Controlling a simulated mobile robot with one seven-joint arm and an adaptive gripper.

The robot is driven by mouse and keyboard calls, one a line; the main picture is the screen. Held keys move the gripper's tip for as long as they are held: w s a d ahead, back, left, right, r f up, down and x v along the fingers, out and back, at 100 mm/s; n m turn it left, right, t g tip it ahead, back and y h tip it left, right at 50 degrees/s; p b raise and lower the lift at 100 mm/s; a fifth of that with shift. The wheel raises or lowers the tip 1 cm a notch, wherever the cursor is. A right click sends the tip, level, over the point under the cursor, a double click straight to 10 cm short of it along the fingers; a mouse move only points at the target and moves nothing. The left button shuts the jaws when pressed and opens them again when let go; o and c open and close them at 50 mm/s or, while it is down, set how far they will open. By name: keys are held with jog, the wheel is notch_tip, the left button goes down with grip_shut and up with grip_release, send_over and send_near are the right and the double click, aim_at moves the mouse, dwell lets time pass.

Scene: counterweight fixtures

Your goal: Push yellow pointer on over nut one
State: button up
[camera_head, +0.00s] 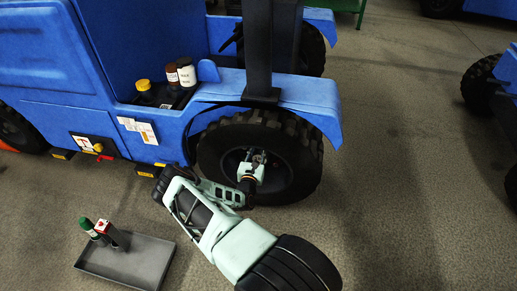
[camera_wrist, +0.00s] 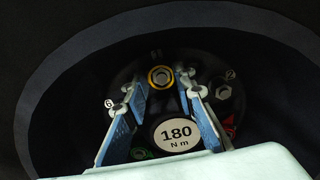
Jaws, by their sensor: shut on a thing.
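The yellow pointer (camera_wrist: 160,77) shows in the wrist view as a yellow ring around the hex head of the top nut (camera_wrist: 161,76), which I take as nut one; the small mark above it is hard to read. How far the ring is seated cannot be told. My gripper (camera_wrist: 161,84) has one blue-padded finger on each side of the ring and is shut on it. In the head view my gripper (camera_head: 257,163) reaches into the hub of the black wheel (camera_head: 215,150); the pointer is too small to make out there.
On the hub, a "180 N m" disc (camera_wrist: 176,133) sits below the nut, with a red pointer (camera_wrist: 230,124) at right and something green (camera_wrist: 142,154) lower left. The tyre rim surrounds my gripper. A grey tray (camera_head: 150,262) with bottles lies on the floor at left.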

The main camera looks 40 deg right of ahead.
jog(key=shift+w+d, duration=0.15)
jog(key=shift+d, duration=0.05)
dwell(0.3)
jog(key=o, duration=0.9)
jog(key=shift+o, duration=0.2)
jog(key=p+v, duration=0.4)
jog(key=v, duration=0.5)
